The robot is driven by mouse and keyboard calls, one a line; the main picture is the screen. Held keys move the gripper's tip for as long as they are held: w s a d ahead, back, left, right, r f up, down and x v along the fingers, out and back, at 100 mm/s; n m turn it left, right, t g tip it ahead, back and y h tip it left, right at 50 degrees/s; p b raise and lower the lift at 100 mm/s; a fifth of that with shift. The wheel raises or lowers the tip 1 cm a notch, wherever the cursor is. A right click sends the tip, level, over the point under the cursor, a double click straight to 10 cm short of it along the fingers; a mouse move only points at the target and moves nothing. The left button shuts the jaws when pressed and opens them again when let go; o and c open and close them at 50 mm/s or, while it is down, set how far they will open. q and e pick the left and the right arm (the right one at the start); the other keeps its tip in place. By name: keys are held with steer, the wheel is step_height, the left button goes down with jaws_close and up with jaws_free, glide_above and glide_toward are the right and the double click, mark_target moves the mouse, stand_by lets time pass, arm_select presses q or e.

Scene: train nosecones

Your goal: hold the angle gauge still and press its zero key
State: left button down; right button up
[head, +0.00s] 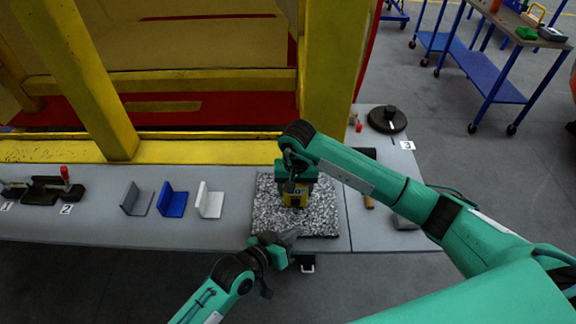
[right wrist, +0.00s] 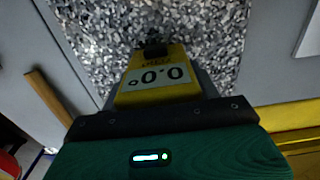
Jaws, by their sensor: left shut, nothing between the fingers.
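The yellow angle gauge (head: 296,197) stands on the speckled grey plate (head: 264,216) on the bench. In the right wrist view the gauge (right wrist: 178,95) shows a display reading 0.0, upside down. My right gripper (head: 297,180) is over the gauge from above and looks shut on its body; the fingers are partly hidden. A small dark part (right wrist: 155,49) is at the gauge's far edge in the right wrist view; I cannot tell whether it is a key. My left gripper (head: 295,235) is shut and empty over the plate's front edge, apart from the gauge.
Grey, blue and white angle brackets (head: 172,200) stand left of the plate. A dark round disc (head: 387,120) and a wooden handle (head: 369,202) lie to the right. The yellow train frame (head: 210,150) rises behind the bench. The bench between brackets and plate is clear.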

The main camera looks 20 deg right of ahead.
steer(key=o, duration=0.5)
